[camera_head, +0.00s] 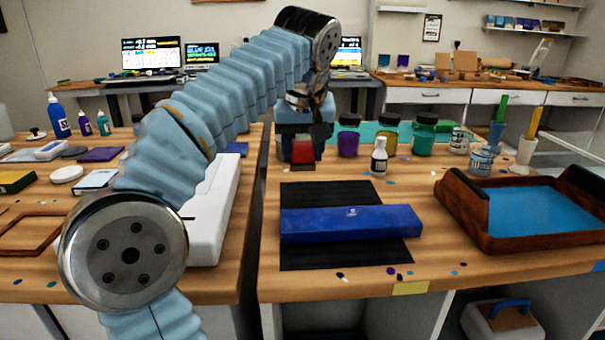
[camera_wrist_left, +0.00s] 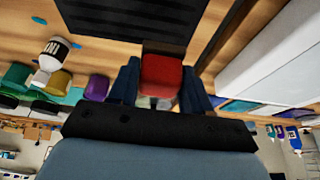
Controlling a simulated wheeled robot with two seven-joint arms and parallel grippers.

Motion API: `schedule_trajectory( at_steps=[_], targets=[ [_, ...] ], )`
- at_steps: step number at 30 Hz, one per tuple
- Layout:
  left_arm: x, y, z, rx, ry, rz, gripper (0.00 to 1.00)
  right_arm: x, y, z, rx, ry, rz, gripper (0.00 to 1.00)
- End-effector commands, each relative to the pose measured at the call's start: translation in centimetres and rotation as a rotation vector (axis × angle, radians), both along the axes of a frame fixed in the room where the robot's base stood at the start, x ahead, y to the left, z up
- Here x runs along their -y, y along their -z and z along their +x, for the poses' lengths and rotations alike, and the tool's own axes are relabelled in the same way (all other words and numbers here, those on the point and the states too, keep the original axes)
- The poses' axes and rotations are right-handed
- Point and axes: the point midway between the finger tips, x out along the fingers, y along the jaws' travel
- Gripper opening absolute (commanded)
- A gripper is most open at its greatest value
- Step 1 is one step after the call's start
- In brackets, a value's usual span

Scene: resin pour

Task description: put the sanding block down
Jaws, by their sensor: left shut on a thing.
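The sanding block (camera_head: 303,151) is red, with a darker strip at its lower edge. My left gripper (camera_head: 302,143) is shut on it, with a dark blue finger on each side. It is at the table's middle, behind the black mat (camera_head: 300,262) and left of the jars. In the left wrist view the red block (camera_wrist_left: 161,76) sits between the two fingers (camera_wrist_left: 162,88). Whether its underside touches the wood cannot be told. My right gripper is not in view.
A long blue box (camera_head: 350,224) lies across the mat. Several dark-lidded jars (camera_head: 348,142) and a small white bottle (camera_head: 379,158) stand right of the gripper. A wooden tray with blue inside (camera_head: 465,222) is at right. A white case (camera_head: 215,215) lies at left.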

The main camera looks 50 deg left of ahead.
Motion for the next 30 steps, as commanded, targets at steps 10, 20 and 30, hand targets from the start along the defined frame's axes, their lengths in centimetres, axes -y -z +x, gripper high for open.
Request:
schedule_trajectory(
  at_steps=[10, 20, 30],
  targets=[
    [-1.5, 4.5, 1.3, -0.001, 0.0, 0.0, 0.24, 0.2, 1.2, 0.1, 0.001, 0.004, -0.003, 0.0],
    [-1.4, 5.4, 1.3, 0.001, 0.0, -0.001, 0.24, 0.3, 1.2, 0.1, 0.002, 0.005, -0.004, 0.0],
    [-1.4, 5.6, 1.3, 0.0, 0.0, 0.0, 0.74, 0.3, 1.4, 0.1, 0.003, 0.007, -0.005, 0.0]
  ],
)
